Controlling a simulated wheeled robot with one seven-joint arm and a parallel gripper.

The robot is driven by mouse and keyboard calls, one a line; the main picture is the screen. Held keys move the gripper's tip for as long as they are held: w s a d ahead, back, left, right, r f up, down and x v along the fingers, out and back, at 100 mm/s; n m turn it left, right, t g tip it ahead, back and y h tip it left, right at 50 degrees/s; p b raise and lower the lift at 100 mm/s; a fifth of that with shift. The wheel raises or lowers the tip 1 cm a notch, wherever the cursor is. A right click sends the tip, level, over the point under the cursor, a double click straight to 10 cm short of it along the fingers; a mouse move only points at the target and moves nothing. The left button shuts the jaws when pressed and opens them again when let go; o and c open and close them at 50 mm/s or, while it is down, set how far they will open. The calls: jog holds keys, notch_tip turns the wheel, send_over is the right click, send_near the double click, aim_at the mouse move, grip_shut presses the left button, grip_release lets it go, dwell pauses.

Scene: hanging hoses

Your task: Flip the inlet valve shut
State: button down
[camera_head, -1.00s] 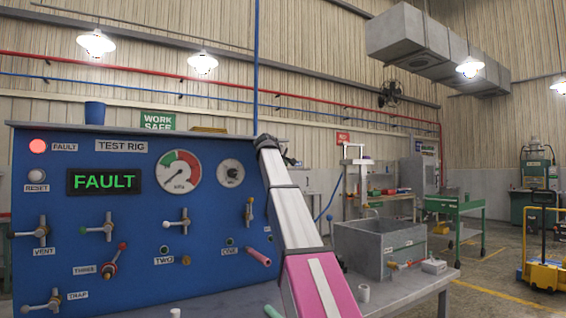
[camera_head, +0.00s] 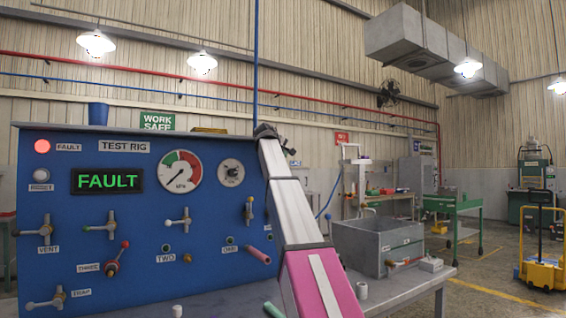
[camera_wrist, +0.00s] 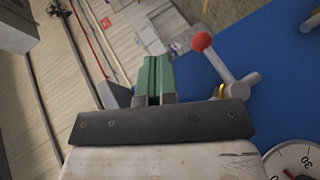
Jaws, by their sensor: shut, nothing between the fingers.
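The blue test rig panel (camera_head: 130,235) carries several lever valves, among them a grey one (camera_head: 249,211) below the small gauge and a red-knobbed one (camera_head: 117,258) lower left. I cannot read an inlet label on any of them. In the wrist view, my gripper (camera_wrist: 152,66) has its green fingers shut and empty. A grey valve lever with a red ball knob (camera_wrist: 202,42) stands to their right, apart from the fingers in the picture. I cannot tell which valve of the head view it is. My gripper does not show clearly in the head view.
The display (camera_head: 108,180) reads FAULT and the red fault lamp (camera_head: 42,146) is lit. A gauge (camera_wrist: 297,160) lies at the wrist view's lower right. A pink hose end (camera_head: 260,255) juts from the panel. A grey tank (camera_head: 360,248) stands right of my arm.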

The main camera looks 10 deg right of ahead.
jog(key=s+a+r, duration=0.1)
jog(key=s+r, duration=0.4)
jog(key=r, duration=0.2)
jog(key=shift+a+r, duration=0.2)
jog(key=shift+r, duration=0.2)
